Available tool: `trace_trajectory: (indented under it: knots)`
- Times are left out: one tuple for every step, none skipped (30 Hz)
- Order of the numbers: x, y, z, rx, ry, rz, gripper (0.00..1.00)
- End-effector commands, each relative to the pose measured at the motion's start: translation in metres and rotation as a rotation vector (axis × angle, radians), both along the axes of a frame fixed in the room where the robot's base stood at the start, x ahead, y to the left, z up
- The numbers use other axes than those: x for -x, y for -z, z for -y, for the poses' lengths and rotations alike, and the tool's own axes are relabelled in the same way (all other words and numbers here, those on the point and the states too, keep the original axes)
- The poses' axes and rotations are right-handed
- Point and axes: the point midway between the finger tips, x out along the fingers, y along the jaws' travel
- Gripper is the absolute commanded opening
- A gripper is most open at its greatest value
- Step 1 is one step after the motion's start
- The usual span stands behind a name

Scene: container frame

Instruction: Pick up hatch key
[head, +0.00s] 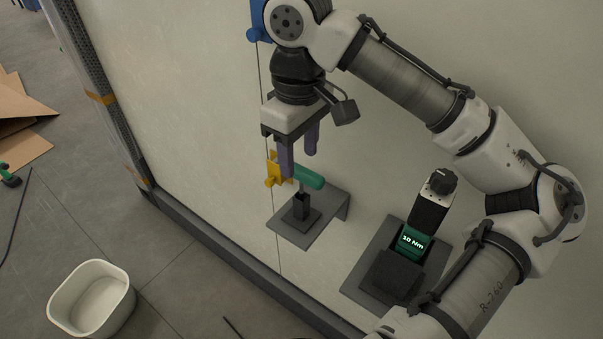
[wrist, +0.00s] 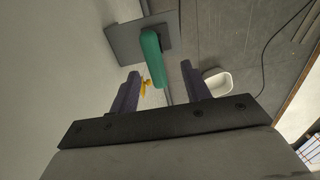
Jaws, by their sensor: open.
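The hatch key, with a green handle (head: 310,178) and a thin shaft, stands in a small black holder (head: 301,212) on a grey wall shelf (head: 330,215). My gripper (head: 298,161) is just above the handle, pointing down, with its two purple fingers apart and nothing held. In the wrist view, the green handle (wrist: 151,58) shows in the gap between the fingers of my gripper (wrist: 160,71), apparently beyond their tips. Whether a finger touches the handle cannot be told.
A yellow fitting (head: 273,169) on the pale wall is close behind the left finger. A tool with a "10 Nm" display (head: 413,241) stands on a second shelf (head: 362,285) to the right. A white bin (head: 91,299) stands on the floor at lower left.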

Motion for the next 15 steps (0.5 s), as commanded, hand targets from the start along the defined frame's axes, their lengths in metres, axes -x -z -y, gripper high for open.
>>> trace_trajectory:
  knots:
    - [0.000,0.002,0.000,-0.001,0.000,-0.001,0.47]
    - [-0.001,0.004,0.000,-0.001,0.000,-0.002,0.47]
    - [-0.002,0.008,0.001,-0.002,0.000,-0.002,0.47]
    - [-0.002,0.012,0.001,-0.002,0.000,-0.003,0.47]
    - [-0.003,0.016,0.002,-0.003,0.000,-0.004,0.47]
    - [-0.004,0.022,0.003,-0.003,0.000,-0.004,0.47]
    - [-0.005,0.026,0.003,-0.003,0.000,-0.004,0.47]
    - [-0.006,0.029,0.003,-0.003,0.000,-0.004,0.47]
    - [-0.006,0.036,0.004,-0.001,0.001,-0.003,0.47]
    - [-0.006,0.039,0.004,-0.001,0.001,-0.003,0.47]
    - [-0.006,0.043,0.004,0.000,0.001,-0.002,0.47]
    - [-0.006,0.047,0.004,0.001,0.000,-0.002,0.47]
    - [-0.006,0.049,0.004,0.000,0.000,-0.001,0.47]
    - [-0.006,0.050,0.004,0.000,0.000,-0.001,0.47]
    - [-0.006,0.051,0.004,-0.001,0.000,-0.001,0.47]
